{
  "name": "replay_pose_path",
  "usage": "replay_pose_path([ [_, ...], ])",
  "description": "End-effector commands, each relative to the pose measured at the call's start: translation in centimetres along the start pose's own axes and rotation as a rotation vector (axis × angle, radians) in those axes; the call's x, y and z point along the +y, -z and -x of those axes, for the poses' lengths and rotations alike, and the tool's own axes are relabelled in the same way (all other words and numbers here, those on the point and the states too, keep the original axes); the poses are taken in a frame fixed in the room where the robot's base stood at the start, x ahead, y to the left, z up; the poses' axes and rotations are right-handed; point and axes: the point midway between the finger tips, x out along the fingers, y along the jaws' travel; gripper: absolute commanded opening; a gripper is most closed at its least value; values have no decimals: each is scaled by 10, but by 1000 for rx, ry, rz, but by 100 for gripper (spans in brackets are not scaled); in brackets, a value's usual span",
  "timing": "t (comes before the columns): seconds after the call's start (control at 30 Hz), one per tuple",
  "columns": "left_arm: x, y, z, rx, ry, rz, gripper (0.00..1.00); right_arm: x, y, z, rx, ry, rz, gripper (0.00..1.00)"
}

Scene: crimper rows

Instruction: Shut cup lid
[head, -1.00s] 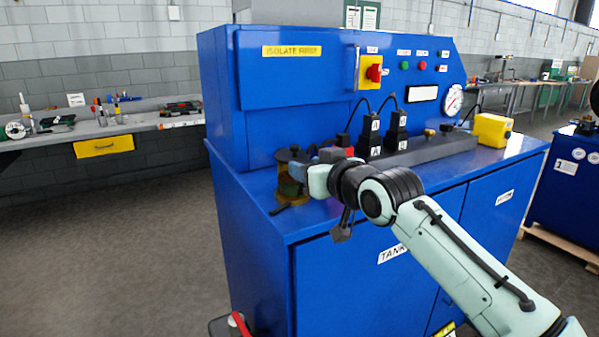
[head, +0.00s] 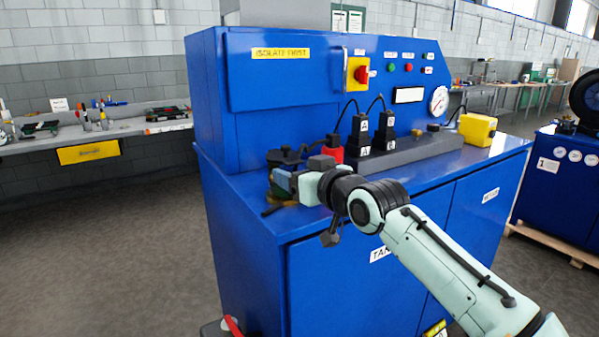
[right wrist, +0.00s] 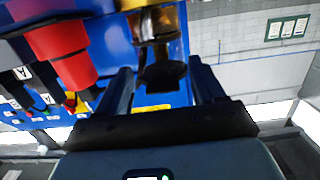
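A small amber cup with a dark lid (head: 284,157) stands near the left front corner of the blue cabinet top. In the head view my right gripper (head: 279,181) is in front of the cup and hides most of it. In the right wrist view the two fingers (right wrist: 160,69) are spread apart. The round dark lid (right wrist: 164,75) shows between and beyond them, beside the amber cup body (right wrist: 150,24). I cannot tell whether a finger touches the lid, or exactly how far it is tilted. My left gripper is out of view.
A red fitting (head: 332,150) stands just right of the cup and looms large in the right wrist view (right wrist: 62,45). Black blocks (head: 361,138) and a yellow box (head: 477,129) are farther right. The cabinet's upright panel (head: 285,80) rises behind. The cabinet's front edge is close.

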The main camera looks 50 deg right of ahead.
Motion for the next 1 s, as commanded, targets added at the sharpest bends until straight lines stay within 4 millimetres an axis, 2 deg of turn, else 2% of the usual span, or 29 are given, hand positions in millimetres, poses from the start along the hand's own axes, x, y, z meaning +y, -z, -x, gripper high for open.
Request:
replay_pose_path([
  [0.17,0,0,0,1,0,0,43,0,2,4,6,0,-1,68],
  [0.27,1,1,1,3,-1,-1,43,2,3,14,8,-2,-2,68],
  [0.7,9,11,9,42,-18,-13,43,1,3,106,7,-1,-1,68],
  [0.83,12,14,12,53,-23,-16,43,0,2,124,4,-1,0,68],
  [1.0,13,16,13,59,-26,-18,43,0,1,134,3,0,1,68],
])
